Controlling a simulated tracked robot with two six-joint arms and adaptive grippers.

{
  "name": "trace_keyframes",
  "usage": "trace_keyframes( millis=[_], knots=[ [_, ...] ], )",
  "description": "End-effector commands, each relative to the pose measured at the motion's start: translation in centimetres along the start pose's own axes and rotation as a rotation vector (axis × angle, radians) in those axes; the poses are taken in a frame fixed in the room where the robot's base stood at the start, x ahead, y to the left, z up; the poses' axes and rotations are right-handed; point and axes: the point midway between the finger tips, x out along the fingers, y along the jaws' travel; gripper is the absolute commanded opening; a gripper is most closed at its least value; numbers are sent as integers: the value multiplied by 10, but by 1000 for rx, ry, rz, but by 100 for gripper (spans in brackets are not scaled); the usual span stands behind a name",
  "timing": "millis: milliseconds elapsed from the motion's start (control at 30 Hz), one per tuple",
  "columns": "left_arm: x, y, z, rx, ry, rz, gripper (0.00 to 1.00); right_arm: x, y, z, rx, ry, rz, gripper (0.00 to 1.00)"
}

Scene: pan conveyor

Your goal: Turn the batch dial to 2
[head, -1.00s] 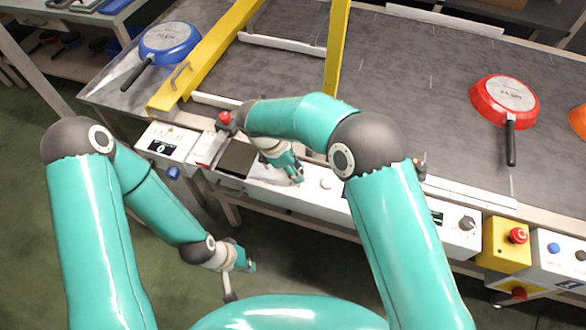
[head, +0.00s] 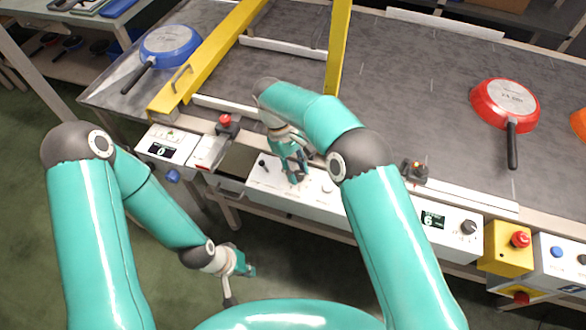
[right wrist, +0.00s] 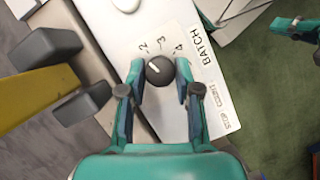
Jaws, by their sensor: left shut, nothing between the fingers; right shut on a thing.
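The batch dial (right wrist: 160,70) is a round black knob with a white pointer mark, on a white panel with the word BATCH (right wrist: 202,46) and the numbers 2, 3 and 4. Its pointer aims up and left, toward the 2 side. My right gripper (right wrist: 160,78) is shut on the dial, one finger on each side. In the head view my right gripper (head: 296,178) points down at the white control panel (head: 318,206) and hides the dial. My left gripper (head: 250,271) is shut and empty, hanging low over the floor in front of the conveyor.
A yellow gate frame (head: 215,55) stands behind the panel. A blue pan (head: 170,45) and a red pan (head: 503,98) lie on the conveyor. A red button (head: 226,122), a display showing 6 (head: 432,220) and a yellow emergency-stop box (head: 506,250) line the front edge.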

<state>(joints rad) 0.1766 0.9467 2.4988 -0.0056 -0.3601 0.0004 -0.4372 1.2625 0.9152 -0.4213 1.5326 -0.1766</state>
Motion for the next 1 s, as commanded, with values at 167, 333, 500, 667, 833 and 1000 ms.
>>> trace_keyframes(
  millis=[167, 333, 500, 667, 833, 1000],
  knots=[
    [-1, 0, 0, 0, 0, 0, 0, -4, 6, -1, 92, 18, -25, 0],
    [-1, 0, 0, 0, 0, 0, 0, -5, 7, -1, 137, 19, -44, 0],
    [-1, 0, 0, 0, 0, 0, 0, -5, 7, -1, 155, 20, -51, 0],
    [-1, 0, 0, 0, 0, 0, 0, -5, 7, -1, 157, 20, -52, 0],
    [-1, 0, 0, 0, 0, 0, 0, -5, 7, -1, 156, 20, -52, 0],
    [-1, 0, 0, 0, 0, 0, 0, -4, 6, 0, 154, 15, -55, 57]
  ],
)
